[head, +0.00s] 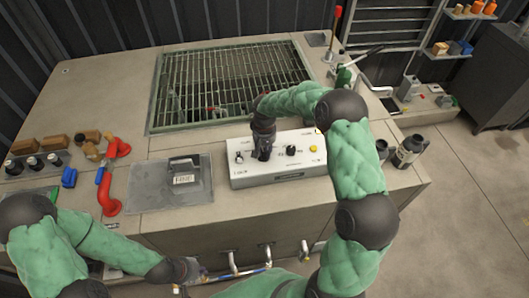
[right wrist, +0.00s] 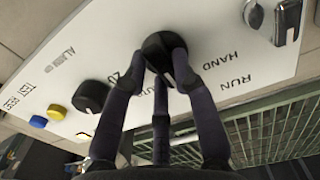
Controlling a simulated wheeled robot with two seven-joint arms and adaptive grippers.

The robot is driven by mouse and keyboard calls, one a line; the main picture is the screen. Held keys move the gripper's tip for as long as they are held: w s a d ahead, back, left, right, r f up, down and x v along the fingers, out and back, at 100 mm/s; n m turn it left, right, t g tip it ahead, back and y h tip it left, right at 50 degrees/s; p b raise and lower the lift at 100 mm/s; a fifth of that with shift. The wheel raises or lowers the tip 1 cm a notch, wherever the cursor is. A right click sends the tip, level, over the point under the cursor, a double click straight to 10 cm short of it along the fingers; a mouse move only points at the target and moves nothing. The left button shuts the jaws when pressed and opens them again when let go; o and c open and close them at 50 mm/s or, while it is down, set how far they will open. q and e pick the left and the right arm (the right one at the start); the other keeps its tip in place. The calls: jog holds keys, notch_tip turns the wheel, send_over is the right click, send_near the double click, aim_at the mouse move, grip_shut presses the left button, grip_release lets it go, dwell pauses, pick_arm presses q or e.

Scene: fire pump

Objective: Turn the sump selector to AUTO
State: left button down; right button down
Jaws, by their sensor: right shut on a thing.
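The white control box (head: 280,172) sits on the bench top, below the floor grating in the head view. My right gripper (head: 263,150) reaches down onto its left half. In the right wrist view, my right gripper (right wrist: 165,85) is shut on a black selector knob (right wrist: 160,48), with dark fingers around it. The words HAND and RUN show beside it; another label is partly covered by a finger. The knob's pointer direction is not clear. My left gripper (head: 187,270) is low at the bench's front, away from the box; its fingers are too small to judge.
On the box are a second black knob (right wrist: 92,95), a yellow button (right wrist: 57,112), a blue button (right wrist: 38,121) and a metal toggle (right wrist: 253,14). A grating (head: 230,80) is behind.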

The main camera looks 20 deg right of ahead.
aim_at(264, 153)
jog(key=m+b, duration=0.2)
jog(key=m, duration=0.4)
jog(key=shift+s, duration=0.1)
jog(key=m+b, duration=0.1)
jog(key=m, duration=0.5)
jog(key=shift+s+a+b, duration=0.1)
jog(key=shift+a+b, duration=0.05)
jog(key=shift+b, duration=0.15)
jog(key=shift+m, duration=0.3)
jog(key=c, duration=1)
grip_release()
notch_tip(264, 153, up, 12)
jog(key=shift+r, duration=0.1)
